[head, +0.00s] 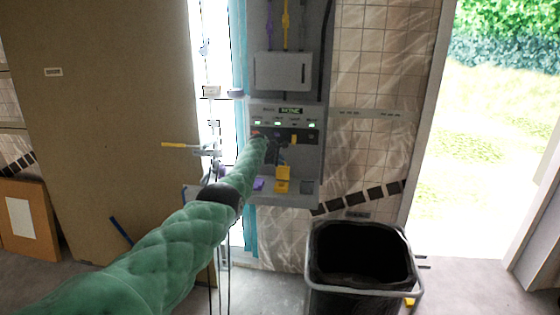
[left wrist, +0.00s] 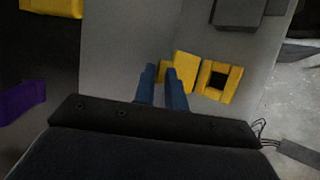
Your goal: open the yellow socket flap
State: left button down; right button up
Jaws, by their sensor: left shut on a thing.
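The yellow socket (head: 282,186) is on the lower part of the grey wall panel in the head view. In the left wrist view, the yellow socket (left wrist: 220,82) shows its dark square opening uncovered. Its yellow flap (left wrist: 187,70) stands out beside the opening, on the side of my fingers. My left gripper (left wrist: 161,71) has its blue fingers close together, shut on a small yellow part at the flap's edge. Most of this gripper is hidden behind my arm in the head view. My right gripper is in neither view.
A purple socket (head: 258,185) and a grey one (head: 308,187) flank the yellow socket. A grey box (head: 283,72) is above on the panel. A black bin (head: 361,262) stands on the floor to the lower right. A brown board (head: 110,120) is at left.

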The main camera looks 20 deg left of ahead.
pick_arm(q)
jog(key=c, duration=1.7)
grip_release()
jog(key=shift+w+a+r, duration=0.15)
jog(key=shift+w+r, duration=0.15)
jog(key=shift+r, duration=0.4)
jog(key=shift+s+f, duration=0.1)
jog(key=shift+f, duration=0.05)
jog(key=shift+c, duration=0.3)
jog(key=shift+s+f, duration=0.1)
jog(key=shift+c, duration=0.6)
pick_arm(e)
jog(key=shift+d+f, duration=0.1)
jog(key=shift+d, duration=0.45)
pick_arm(q)
jog(key=shift+f, duration=0.25)
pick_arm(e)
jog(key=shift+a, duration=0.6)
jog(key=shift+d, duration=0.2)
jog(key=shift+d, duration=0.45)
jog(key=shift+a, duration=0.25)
